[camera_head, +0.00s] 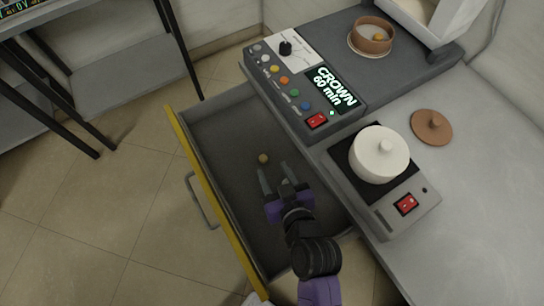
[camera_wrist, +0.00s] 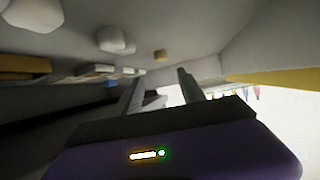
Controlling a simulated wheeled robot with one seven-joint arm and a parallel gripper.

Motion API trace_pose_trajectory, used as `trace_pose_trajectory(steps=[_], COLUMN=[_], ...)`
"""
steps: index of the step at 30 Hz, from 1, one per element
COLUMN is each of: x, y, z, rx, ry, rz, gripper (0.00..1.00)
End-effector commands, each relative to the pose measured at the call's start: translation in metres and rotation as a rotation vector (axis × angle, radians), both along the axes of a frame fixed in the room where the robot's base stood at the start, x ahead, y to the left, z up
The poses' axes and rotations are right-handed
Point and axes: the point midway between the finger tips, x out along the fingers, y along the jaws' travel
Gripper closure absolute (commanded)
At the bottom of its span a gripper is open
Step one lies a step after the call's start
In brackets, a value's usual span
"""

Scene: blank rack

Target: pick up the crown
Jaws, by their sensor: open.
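A small gold-tan lump (camera_head: 263,158), which may be the crown, shows inside the open drawer in the head view. It is too small for its shape to be clear. My gripper (camera_head: 274,168) is over the drawer, its two grey fingers spread with nothing between them. The lump is just beyond the fingertips, nearer the left one. In the wrist view, a small tan block (camera_wrist: 160,55), probably the same lump, appears beyond my open fingers (camera_wrist: 160,85). Another small orange-yellow piece (camera_head: 378,37) sits in a brown bowl at the back.
The drawer (camera_head: 222,212) has a yellow-edged front. A control unit (camera_head: 305,85) reading "CROWN 60 min" stands on the counter above it. A white lidded pot (camera_head: 379,155) sits on a hot plate, with a brown lid (camera_head: 431,127) beside it. A grey shelf (camera_head: 130,70) stands at left.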

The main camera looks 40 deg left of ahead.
Motion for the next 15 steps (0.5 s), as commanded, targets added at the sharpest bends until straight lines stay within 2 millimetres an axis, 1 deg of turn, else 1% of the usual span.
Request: trace_pose_trajectory(steps=[1, 6, 10, 15], x=[0.001, 0.01, 0.013, 0.018], y=[0.004, 0.018, 0.026, 0.044], z=[-0.004, -0.011, -0.018, -0.034], rx=[-0.005, -0.006, -0.006, -0.006], ry=[0.0, 0.0, 0.0, 0.0], rz=[0.004, 0.004, 0.004, 0.004], gripper=[0.53, 0.53, 0.53, 0.53])
